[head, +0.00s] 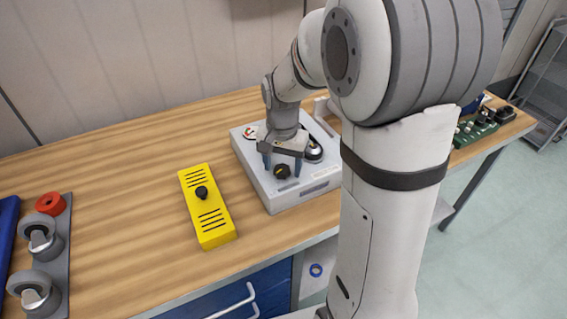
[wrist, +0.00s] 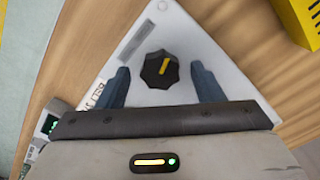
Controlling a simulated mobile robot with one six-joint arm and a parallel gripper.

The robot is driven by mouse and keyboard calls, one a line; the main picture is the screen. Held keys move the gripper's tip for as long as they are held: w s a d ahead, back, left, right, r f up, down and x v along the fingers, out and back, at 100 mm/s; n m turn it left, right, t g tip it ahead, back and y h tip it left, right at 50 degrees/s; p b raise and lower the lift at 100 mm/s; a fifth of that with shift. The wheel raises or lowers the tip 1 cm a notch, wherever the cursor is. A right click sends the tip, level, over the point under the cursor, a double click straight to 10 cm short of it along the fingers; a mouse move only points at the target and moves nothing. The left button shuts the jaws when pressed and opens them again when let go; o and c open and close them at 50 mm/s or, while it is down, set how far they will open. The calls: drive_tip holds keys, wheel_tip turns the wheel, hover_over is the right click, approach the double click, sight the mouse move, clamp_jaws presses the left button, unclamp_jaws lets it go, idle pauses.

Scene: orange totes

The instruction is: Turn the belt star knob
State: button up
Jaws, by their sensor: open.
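The belt star knob is a black lobed knob (wrist: 160,69) with a yellow pointer line, on a light grey box (wrist: 213,45). In the wrist view it sits between and slightly beyond my two blue-grey fingertips, with a gap on each side. The pointer runs roughly up and down there. In the head view the knob (head: 282,171) shows just below my gripper (head: 282,165), on the front part of the grey box (head: 262,188). My gripper is open and points down over the box. Whether the fingers reach down to the knob's height is hard to tell.
A yellow box with a black knob (head: 215,219) lies left of the grey box. A green circuit board (head: 475,130) is at the right. Bare wood lies between.

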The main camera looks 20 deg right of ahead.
sight(283, 169)
wheel_tip(283, 169, up, 8)
drive_tip(key=shift+f, duration=0.1)
idle(0.4)
drive_tip(key=shift+s, duration=0.1)
drive_tip(key=s+n+t, duration=0.2)
drive_tip(key=s+n, duration=0.4)
drive_tip(key=s, duration=1)
drive_tip(key=shift+s+d+n+t, duration=0.15)
drive_tip(key=shift+n+t, duration=0.15)
drive_tip(key=shift+t, duration=0.1)
drive_tip(key=shift+f, duration=0.1)
drive_tip(key=shift+c, duration=0.4)
